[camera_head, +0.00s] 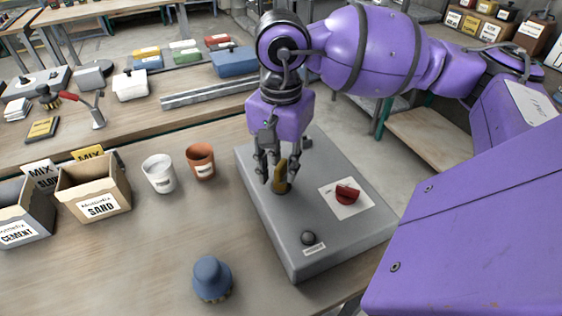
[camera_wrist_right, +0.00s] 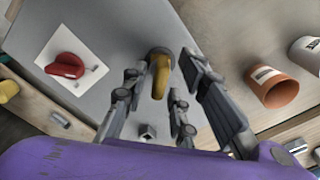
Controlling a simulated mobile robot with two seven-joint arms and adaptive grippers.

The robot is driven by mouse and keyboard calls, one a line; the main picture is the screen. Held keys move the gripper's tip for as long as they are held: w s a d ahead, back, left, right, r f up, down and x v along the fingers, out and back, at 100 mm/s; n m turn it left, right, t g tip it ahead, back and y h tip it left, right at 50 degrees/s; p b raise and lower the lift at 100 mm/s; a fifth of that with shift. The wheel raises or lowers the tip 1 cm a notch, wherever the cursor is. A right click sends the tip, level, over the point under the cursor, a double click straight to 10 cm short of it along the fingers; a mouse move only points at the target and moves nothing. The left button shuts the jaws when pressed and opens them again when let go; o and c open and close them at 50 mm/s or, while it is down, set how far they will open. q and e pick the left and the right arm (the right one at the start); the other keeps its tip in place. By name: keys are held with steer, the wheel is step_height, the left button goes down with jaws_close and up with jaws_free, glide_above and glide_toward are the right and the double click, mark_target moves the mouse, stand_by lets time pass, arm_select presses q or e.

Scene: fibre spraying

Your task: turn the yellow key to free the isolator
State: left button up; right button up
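The yellow key (camera_head: 281,178) stands on the grey panel box (camera_head: 265,225) on the table. It also shows in the right wrist view (camera_wrist_right: 160,74). The red isolator handle (camera_head: 347,193) sits on a white plate to the right of the key; it shows at the left in the right wrist view (camera_wrist_right: 67,65). My right gripper (camera_head: 277,180) points down over the key. In the right wrist view its fingers (camera_wrist_right: 160,85) are spread on either side of the key, with visible gaps. My left gripper is in neither view.
A black knob (camera_head: 309,238) is at the panel's near end. A white cup (camera_head: 159,173), an orange cup (camera_head: 201,160) and a sand box (camera_head: 95,190) stand left of the panel. A blue knobbed tool (camera_head: 212,279) is in front. The table between them is clear.

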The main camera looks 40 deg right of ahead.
mark_target(281, 164)
jaws_close()
steer(key=m, duration=0.7)
steer(key=shift+m, duration=0.4)
steer(key=shift+c, duration=1.1)
jaws_free()
steer(key=shift+m, duration=0.4)
steer(key=o, duration=0.5)
steer(key=shift+r, duration=0.15)
step_height(281, 164, up, 12)
steer(key=shift+f, duration=0.1)
